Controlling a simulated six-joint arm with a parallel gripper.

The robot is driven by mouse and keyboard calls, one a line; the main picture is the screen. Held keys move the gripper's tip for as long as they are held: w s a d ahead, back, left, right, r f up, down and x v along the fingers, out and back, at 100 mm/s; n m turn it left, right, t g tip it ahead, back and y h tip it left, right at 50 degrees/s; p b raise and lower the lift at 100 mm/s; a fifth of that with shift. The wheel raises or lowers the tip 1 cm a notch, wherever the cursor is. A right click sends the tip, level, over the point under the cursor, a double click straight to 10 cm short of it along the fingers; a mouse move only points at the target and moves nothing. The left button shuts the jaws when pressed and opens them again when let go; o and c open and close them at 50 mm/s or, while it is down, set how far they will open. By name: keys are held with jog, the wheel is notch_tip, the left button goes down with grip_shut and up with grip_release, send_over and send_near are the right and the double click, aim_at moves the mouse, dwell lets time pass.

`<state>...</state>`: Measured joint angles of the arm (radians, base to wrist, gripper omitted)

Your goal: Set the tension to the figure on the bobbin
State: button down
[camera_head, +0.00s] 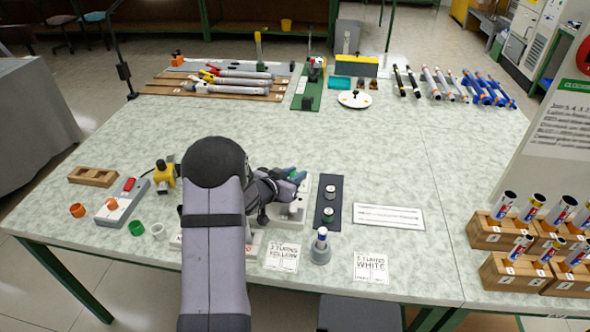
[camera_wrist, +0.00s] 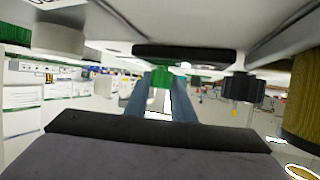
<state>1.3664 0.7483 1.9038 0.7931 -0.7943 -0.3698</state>
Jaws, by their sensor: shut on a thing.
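My gripper (camera_head: 294,175) is at a white device (camera_head: 291,211) near the middle front of the table. In the wrist view its two blue-grey fingers (camera_wrist: 160,98) are shut on a green knob-like part (camera_wrist: 160,76) below a dark bar. Whether this is the tension knob, and any scale on it, cannot be read. Two bobbins, one behind (camera_head: 329,192) and one in front (camera_head: 328,214), stand on a dark mat right of the device. Another bobbin-like piece (camera_head: 321,238) stands in a grey holder. Figures on the bobbins are too small to read.
Two printed cards, one mentioning yellow (camera_head: 281,257) and one white (camera_head: 371,268), lie in front. A white label strip (camera_head: 389,216) lies to the right. The middle of the table is clear.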

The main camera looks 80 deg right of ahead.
aim_at(295, 173)
jog(key=shift+d+r+m+g+p, duration=0.1)
jog(key=shift+r+m+g+p, duration=0.25)
jog(key=shift+m+g+p, duration=0.25)
jog(key=shift+f+g+y+p, duration=0.2)
jog(key=shift+g+y+p, duration=0.1)
jog(key=c, duration=1.5)
grip_release()
jog(key=shift+f, duration=0.1)
notch_tip(295, 173, up, 10)
jog(key=shift+r, duration=0.1)
